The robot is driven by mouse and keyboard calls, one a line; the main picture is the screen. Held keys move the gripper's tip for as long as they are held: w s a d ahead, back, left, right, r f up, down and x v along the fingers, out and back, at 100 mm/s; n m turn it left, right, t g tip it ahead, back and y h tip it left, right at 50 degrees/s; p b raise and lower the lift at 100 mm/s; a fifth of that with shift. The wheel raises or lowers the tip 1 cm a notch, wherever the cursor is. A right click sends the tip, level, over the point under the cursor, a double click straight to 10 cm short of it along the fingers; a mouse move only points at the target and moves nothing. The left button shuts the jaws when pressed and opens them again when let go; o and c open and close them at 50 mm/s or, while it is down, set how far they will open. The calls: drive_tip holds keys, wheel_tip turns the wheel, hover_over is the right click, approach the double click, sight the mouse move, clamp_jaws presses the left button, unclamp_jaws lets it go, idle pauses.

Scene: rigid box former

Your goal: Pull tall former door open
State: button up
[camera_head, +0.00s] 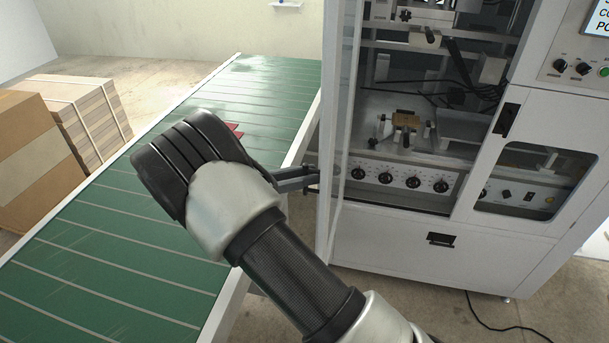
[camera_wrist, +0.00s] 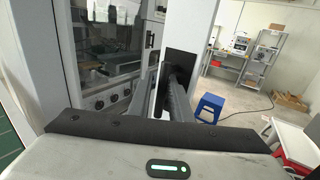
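The tall former door (camera_head: 334,150) is a white-framed clear panel on the former's left side. It stands swung out from the front, and the inside shows to its right. My gripper (camera_head: 308,180) is at the door's outer face, around mid-height, with its fingertips at a dark handle area. In the wrist view the fingers (camera_wrist: 170,92) reach to a black handle plate (camera_wrist: 181,64) on the white door frame. The fingertips are partly hidden there. I cannot tell whether they are closed on the handle or only beside it.
A green conveyor (camera_head: 110,240) runs along the left, under my arm. Stacked cardboard (camera_head: 85,108) stands beyond it. The former's lower cabinet (camera_head: 400,250) is at the right. In the wrist view a blue stool (camera_wrist: 209,106) and a shelf (camera_wrist: 262,55) stand on the open floor.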

drive_tip(key=b+v, duration=0.2)
drive_tip(key=v, duration=1.5)
drive_tip(key=shift+a+b, duration=0.2)
drive_tip(key=shift+b, duration=0.1)
